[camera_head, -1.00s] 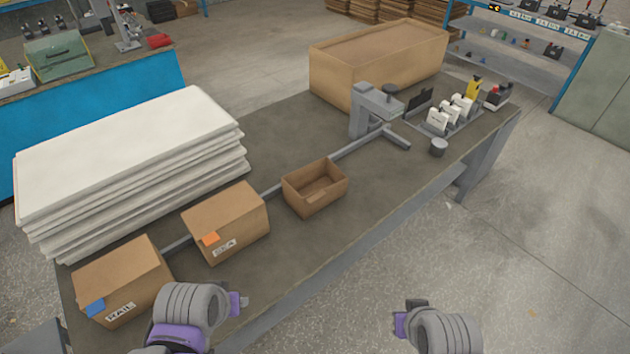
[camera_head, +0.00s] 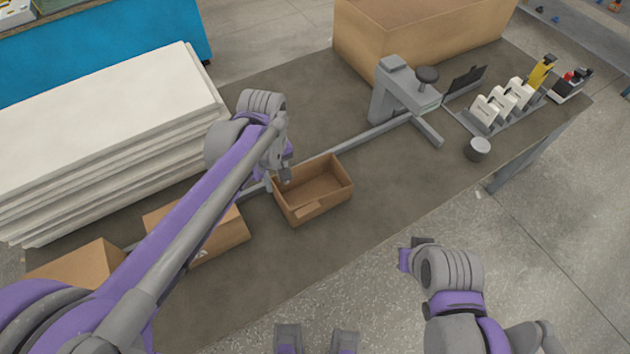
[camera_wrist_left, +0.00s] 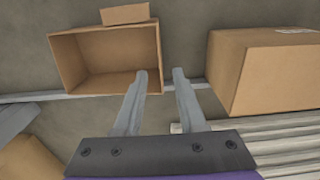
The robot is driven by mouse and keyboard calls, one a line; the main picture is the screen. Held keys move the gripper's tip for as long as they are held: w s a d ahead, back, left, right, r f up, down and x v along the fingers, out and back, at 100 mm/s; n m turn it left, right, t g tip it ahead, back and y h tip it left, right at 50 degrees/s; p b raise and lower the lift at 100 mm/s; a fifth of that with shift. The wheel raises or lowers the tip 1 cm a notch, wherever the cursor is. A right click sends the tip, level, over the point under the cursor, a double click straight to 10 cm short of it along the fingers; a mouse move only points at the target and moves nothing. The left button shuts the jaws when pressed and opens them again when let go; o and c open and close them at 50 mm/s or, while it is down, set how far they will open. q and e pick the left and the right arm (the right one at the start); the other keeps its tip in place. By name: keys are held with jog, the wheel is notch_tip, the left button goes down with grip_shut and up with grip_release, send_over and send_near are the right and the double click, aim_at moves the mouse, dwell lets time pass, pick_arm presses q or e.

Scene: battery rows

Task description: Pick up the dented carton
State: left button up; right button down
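The open-topped brown carton (camera_head: 337,192) stands on the workbench, empty, with a bent-looking flap of board at its near wall. It also shows in the left wrist view (camera_wrist_left: 68,65), with the flap at the top. My left gripper (camera_head: 278,178) is at the carton's left wall. In the left wrist view my left gripper (camera_wrist_left: 160,75) has its two fingers apart, one over the carton's inside and one outside, seemingly astride the wall; contact cannot be told. My right gripper (camera_head: 408,257) is off the bench's near edge, its finger opening unclear.
A closed carton (camera_head: 228,238) stands left of the open one, partly behind my left arm; another (camera_head: 85,262) is farther left. White sheets (camera_head: 110,105) are stacked behind. A grey clamp-like fixture (camera_head: 395,95) and a large box (camera_head: 430,40) stand to the right.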

aim_at(281, 201)
pick_arm(q)
jog(key=f, duration=0.9)
jog(key=shift+s+d+f+b, duration=0.15)
jog(key=shift+s+f+b, duration=0.05)
jog(key=shift+f+b, duration=0.15)
grip_shut()
dwell(1.0)
